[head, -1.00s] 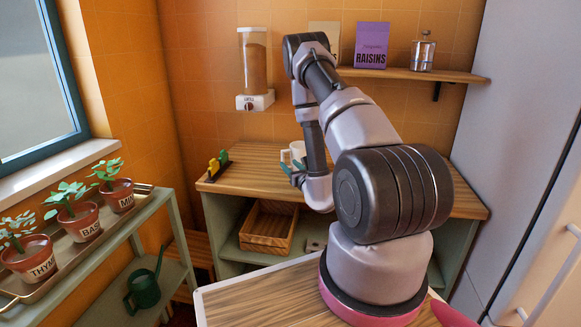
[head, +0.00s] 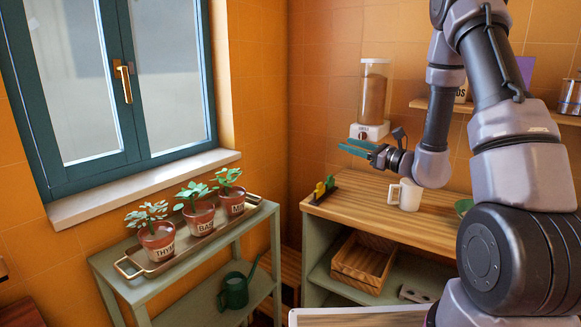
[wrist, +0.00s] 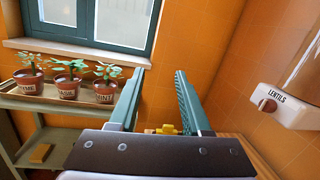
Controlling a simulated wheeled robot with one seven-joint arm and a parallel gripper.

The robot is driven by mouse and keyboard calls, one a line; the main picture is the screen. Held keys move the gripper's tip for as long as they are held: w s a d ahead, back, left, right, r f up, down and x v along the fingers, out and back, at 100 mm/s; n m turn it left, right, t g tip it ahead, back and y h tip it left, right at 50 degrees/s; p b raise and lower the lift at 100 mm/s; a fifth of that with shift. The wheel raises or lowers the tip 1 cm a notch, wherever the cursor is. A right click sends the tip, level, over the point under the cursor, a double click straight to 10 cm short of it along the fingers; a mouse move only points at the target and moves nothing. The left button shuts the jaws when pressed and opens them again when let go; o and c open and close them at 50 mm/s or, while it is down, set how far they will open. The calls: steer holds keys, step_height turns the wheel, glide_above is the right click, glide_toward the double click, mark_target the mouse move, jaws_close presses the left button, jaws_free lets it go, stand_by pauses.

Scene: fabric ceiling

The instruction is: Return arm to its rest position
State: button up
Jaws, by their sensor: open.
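My gripper (head: 358,149) is raised above the left part of the wooden counter (head: 330,209) in the head view, in front of the lentil dispenser (head: 373,98). Its two teal fingers point to the left. In the wrist view my gripper (wrist: 158,100) has its fingers apart with nothing between them. A white mug (head: 408,195) stands upright on the counter, below and right of my gripper and apart from it. My arm bends from the lower right up past the picture's top edge and down to the gripper.
Potted herbs (head: 198,215) stand on a tray on the green shelf unit at left, under the window (head: 160,70). A green watering can (head: 236,289) is on its lower shelf. A yellow and green item (head: 322,189) stands on the counter's left end. A wooden crate (head: 362,262) sits below.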

steer(key=s+a+r+n+g+h, duration=0.1)
steer(key=s+a+r+n+g, duration=0.15)
steer(key=s+n+g, duration=0.35)
steer(key=s+a+r+n+g, duration=0.2)
steer(key=s+r+n, duration=0.2)
steer(key=s, duration=0.4)
steer(key=s+a+r+n+g+h, duration=0.1)
steer(key=s+a+r+n+g, duration=0.1)
steer(key=s+r+n+g, duration=0.4)
steer(key=s+d+r+n+t+h, duration=0.3)
steer(key=s+d+n+t+h, duration=0.1)
steer(key=s+d+t+h, duration=0.4)
steer(key=d+h, duration=0.2)
steer(key=d, duration=0.2)
steer(key=shift+d+n, duration=0.15)
steer(key=shift+n, duration=0.15)
steer(key=shift+s, duration=0.1)
